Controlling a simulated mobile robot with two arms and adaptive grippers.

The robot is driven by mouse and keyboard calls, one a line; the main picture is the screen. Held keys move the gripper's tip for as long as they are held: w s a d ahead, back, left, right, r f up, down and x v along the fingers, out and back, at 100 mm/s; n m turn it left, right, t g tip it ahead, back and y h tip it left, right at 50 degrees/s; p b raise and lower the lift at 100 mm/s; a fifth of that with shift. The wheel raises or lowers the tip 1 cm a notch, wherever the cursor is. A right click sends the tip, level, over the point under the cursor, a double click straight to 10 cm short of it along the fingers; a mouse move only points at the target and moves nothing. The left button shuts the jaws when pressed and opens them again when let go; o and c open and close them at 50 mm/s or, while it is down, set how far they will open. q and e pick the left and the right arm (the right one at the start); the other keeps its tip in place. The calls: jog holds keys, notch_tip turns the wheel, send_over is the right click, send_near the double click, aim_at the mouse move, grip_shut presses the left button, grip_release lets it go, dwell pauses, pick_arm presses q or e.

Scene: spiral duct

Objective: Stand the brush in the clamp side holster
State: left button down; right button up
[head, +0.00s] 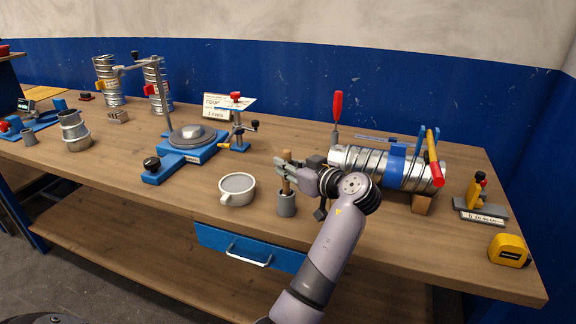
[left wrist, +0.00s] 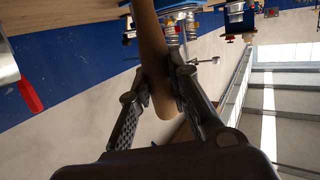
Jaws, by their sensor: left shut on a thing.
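The brush shows as an upright wooden handle (head: 287,157); its lower end meets the mouth of a grey cylindrical holster (head: 287,206) near the table's front edge. I cannot tell how deep it sits, and the bristles are hidden. My left gripper (head: 285,175) is shut on the handle just above the holster. In the left wrist view the pale wooden handle (left wrist: 150,55) runs between both fingertips (left wrist: 162,88), its rounded end towards the camera. My right gripper is not in view.
A white cup (head: 237,190) stands left of the holster. A spiral duct (head: 355,162) with a blue band lies to the right, beside a red-handled clamp (head: 338,108). A blue turntable base (head: 188,155) is behind left. A yellow tape measure (head: 509,251) sits far right.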

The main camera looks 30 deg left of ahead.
pick_arm(q)
jog(key=c, duration=1.4)
grip_release()
notch_tip(320, 180, up, 10)
